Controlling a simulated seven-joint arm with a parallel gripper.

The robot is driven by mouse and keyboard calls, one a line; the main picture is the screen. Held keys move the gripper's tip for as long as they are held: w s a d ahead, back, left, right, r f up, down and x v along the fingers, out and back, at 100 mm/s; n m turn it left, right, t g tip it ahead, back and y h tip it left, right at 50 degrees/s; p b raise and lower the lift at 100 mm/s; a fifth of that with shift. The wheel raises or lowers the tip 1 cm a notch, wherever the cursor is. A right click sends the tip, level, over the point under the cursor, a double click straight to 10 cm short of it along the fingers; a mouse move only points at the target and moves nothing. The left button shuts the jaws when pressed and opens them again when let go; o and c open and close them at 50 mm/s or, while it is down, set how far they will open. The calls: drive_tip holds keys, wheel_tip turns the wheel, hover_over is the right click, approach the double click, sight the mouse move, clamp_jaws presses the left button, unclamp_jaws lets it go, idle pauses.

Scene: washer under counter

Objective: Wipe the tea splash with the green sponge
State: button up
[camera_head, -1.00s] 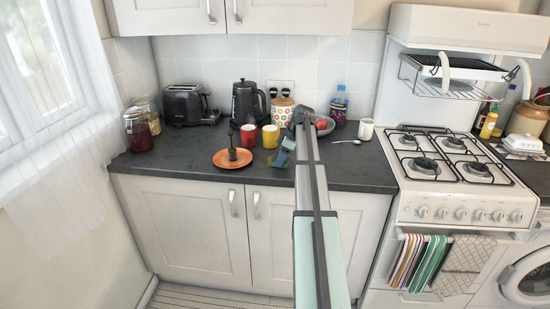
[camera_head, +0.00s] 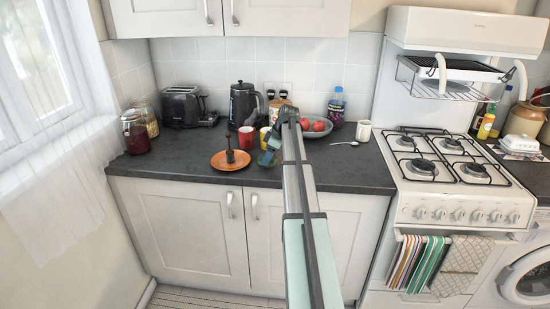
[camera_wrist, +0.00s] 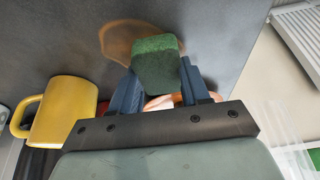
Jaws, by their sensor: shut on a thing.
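My gripper (camera_wrist: 158,84) is shut on the green sponge (camera_wrist: 157,55), with one blue finger on each side of it. In the wrist view the sponge lies over part of the brown tea splash (camera_wrist: 118,38) on the dark counter; the splash shows around its left and upper edges. I cannot tell whether the sponge touches the counter. In the head view the sponge (camera_head: 267,159) is small and partly hidden by my gripper (camera_head: 268,150), just right of the orange plate, and the splash is hard to make out.
The orange plate (camera_head: 231,160) with a dark upright object stands close left. A red mug (camera_head: 246,139) and yellow mug (camera_head: 264,136) stand just behind; the yellow mug (camera_wrist: 65,112) is left in the wrist view. An apple bowl (camera_head: 318,127) is right. The front counter is clear.

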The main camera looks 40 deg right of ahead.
drive_tip(key=shift+w+a, duration=0.6)
drive_tip(key=shift+w, duration=0.05)
drive_tip(key=shift+w+d, duration=0.6)
drive_tip(key=shift+s+d, duration=2.6)
drive_tip(key=shift+s, duration=0.1)
drive_tip(key=shift+s+d+r, duration=0.1)
drive_tip(key=shift+d, duration=0.05)
wheel_tip(320, 180, up, 8)
